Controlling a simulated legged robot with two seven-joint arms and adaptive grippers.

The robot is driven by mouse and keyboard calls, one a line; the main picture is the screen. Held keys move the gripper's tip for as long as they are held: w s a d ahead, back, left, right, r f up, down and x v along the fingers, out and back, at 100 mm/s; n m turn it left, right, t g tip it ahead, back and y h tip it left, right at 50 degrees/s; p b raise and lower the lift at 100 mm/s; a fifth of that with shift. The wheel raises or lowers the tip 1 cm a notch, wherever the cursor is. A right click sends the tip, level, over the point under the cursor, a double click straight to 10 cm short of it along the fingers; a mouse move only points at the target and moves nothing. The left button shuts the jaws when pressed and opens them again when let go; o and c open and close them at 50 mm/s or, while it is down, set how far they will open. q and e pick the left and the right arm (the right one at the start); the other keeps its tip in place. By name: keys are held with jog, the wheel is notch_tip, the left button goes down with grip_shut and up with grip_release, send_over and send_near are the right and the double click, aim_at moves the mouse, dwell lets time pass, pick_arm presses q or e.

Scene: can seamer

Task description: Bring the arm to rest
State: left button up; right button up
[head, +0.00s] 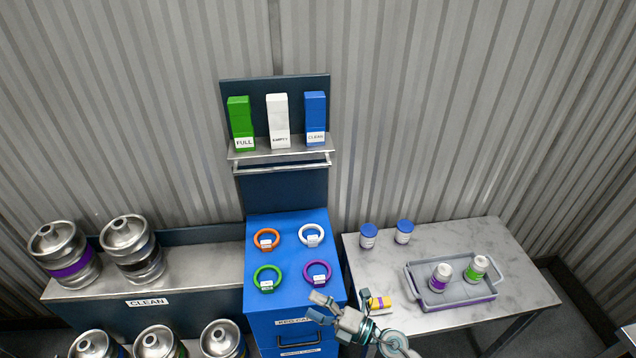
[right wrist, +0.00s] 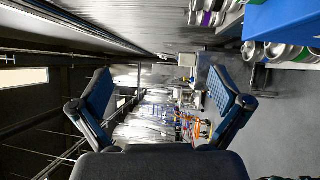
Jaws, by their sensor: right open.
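My right gripper (head: 320,307) is in the lower middle of the head view, over the front right edge of the blue cabinet (head: 328,259). Its arm comes in from the bottom right. In the right wrist view the two fingers of this gripper (right wrist: 160,100) stand wide apart with nothing between them. Beyond them lie a floor and a distant, cluttered part of the room. My left gripper is not in view.
Orange (head: 257,240), white (head: 302,239), green (head: 257,281) and purple (head: 307,275) rings lie on the cabinet. A marble-topped table (head: 450,243) at right holds a grey tray (head: 409,275) with two bottles. Kegs (head: 124,238) stand at left.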

jog(key=w+d+r+m+t+h, duration=0.35)
jog(key=d+m+t+h, duration=0.35)
jog(key=d+m+t, duration=0.5)
jog(key=s+d+f+m+g+h, duration=0.45)
jog(key=d+f+m+h, duration=0.75)
jog(key=m, duration=0.3)
jog(key=s+a+f+m+g+y, duration=0.1)
jog(key=s+f+g, duration=0.55)
jog(key=s, duration=0.35)
jog(key=s+f+m+g, duration=0.2)
jog(key=s+f+g, duration=0.3)
jog(key=s+f, duration=0.4)
jog(key=s+f+g, duration=0.2)
jog(key=s+f, duration=0.1)
jog(key=f, duration=2.1)
jog(key=s+d+f, duration=0.2)
jog(key=s+f, duration=1.3)
jog(key=s, duration=0.2)
jog(key=shift+s+d+f+n+g, duration=0.2)
jog(key=shift+d+f+n+g, duration=0.15)
jog(key=shift+d+n+g, duration=0.05)
